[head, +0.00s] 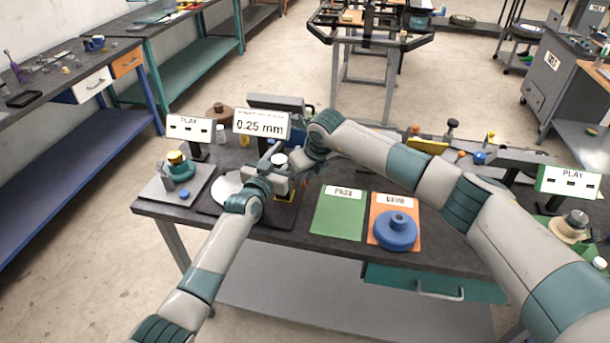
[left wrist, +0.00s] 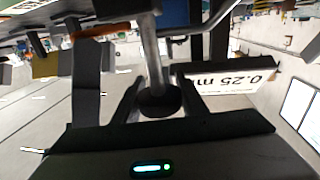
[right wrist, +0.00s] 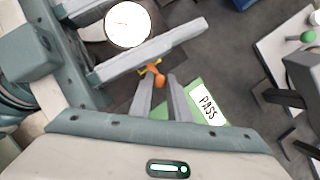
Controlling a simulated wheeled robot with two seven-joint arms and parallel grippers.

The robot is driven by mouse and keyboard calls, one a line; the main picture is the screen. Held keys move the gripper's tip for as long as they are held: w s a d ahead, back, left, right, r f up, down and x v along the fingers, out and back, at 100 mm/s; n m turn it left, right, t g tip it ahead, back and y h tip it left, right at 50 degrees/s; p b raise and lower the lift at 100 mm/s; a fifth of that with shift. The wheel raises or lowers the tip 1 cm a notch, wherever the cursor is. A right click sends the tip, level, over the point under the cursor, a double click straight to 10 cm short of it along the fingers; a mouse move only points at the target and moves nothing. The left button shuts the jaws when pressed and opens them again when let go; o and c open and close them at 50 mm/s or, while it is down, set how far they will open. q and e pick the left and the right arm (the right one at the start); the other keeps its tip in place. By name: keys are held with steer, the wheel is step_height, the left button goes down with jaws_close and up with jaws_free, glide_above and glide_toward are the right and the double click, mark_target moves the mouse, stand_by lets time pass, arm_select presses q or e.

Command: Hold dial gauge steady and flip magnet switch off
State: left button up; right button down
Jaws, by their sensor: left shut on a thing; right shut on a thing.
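The dial gauge shows its round white face (right wrist: 128,24) in the right wrist view, just beyond a grey bar. In the head view a small round white face (head: 279,160) shows between my grippers. My left gripper (left wrist: 160,100) is shut on a grey rod with a dark round end (left wrist: 158,70), seemingly part of the gauge stand. My right gripper (right wrist: 161,88) is shut at a small orange switch lever (right wrist: 158,72) with yellow beside it. In the head view, my left gripper (head: 272,158) and right gripper (head: 293,172) are close together, hiding most of the stand.
A display reading 0.25 mm (head: 262,124) stands behind the grippers. A green PASS mat (head: 338,215) and an orange mat (head: 378,208) bearing a blue round part (head: 396,232) lie to the right. A grey plate (head: 160,190) with small parts is at left.

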steer(key=shift+s+a+f+m+h, duration=0.25)
steer(key=shift+s+m, duration=0.2)
steer(key=shift+m, duration=0.4)
steer(key=shift+s+a+f+m+h, duration=0.1)
steer(key=shift+s+a+m+h, duration=0.25)
steer(key=shift+m, duration=0.5)
steer(key=c, duration=1.6)
jaws_free()
steer(key=shift+c, duration=0.2)
steer(key=shift+a+r, duration=0.15)
steer(key=shift+r, duration=0.05)
steer(key=shift+s+r, duration=0.1)
steer(key=shift+r, duration=0.25)
steer(key=v, duration=0.7)
steer(key=shift+r, duration=0.15)
steer(key=shift+s, duration=0.1)
